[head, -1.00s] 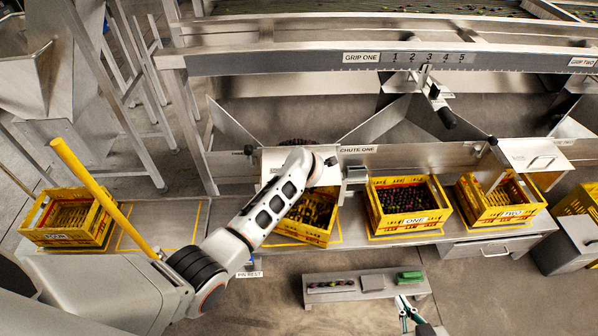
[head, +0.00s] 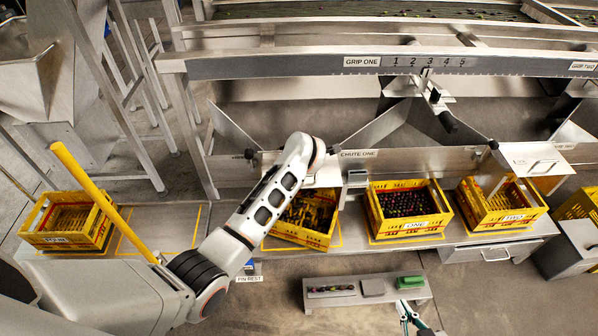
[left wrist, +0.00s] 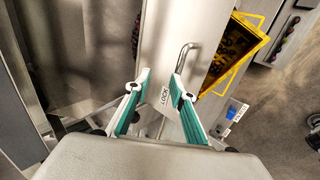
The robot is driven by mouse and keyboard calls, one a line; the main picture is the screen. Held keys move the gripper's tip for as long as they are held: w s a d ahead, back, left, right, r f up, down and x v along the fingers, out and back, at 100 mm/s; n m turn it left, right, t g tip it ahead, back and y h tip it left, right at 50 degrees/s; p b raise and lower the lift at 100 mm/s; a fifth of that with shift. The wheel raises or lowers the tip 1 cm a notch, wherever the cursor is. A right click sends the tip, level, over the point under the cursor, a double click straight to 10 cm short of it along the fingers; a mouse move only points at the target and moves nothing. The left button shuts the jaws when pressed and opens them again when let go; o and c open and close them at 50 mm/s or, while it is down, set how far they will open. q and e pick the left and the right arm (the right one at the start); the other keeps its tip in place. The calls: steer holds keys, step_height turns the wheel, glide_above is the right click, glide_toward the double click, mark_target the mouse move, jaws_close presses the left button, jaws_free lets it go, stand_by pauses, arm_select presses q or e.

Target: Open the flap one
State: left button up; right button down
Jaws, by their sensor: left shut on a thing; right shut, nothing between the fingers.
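Flap one is the pale metal plate (head: 326,176) beside the CHUTE ONE sign, mostly behind my left arm in the head view. In the left wrist view the plate (left wrist: 163,35) bears a bent-rod handle (left wrist: 187,50) and a label that seems to read LOCK. My left gripper (left wrist: 162,82) is at this handle, its fingers shut on it with a gap between the tips; the exact contact is hard to see. In the head view my left wrist hides the fingers. My right gripper (head: 404,307) is shut and empty, low in the head view near the small bench.
Yellow crates stand along the shelf: one below flap one (head: 303,238), crate ONE (head: 405,228) with dark fruit, and crate TWO (head: 497,224). A small bench (head: 368,300) holds a green block. A yellow post (head: 95,192) stands left of my arm.

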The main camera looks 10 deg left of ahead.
arm_select(q)
step_height(320, 180, up, 4)
steer(key=shift+w+r, duration=0.15)
steer(key=shift+r, duration=0.1)
steer(key=shift+f, duration=0.1)
steer(key=a+t+y, duration=0.2)
steer(key=a+y, duration=0.1)
steer(key=a, duration=0.5)
steer(key=s+a+r+m+t+y, duration=0.2)
steer(key=s+a+r+m+t, duration=0.3)
steer(key=s+t, duration=0.25)
steer(key=s+d+f+m+h, duration=0.6)
steer(key=s+d+m+h, duration=0.35)
steer(key=s+m, duration=0.3)
steer(key=s+a+f+m+g, duration=0.3)
steer(key=s+f+m+g, duration=0.3)
steer(key=s+f, duration=0.8)
steer(key=shift+s+a+m, duration=0.2)
steer(key=shift+s+m, duration=0.4)
steer(key=shift+m, duration=0.25)
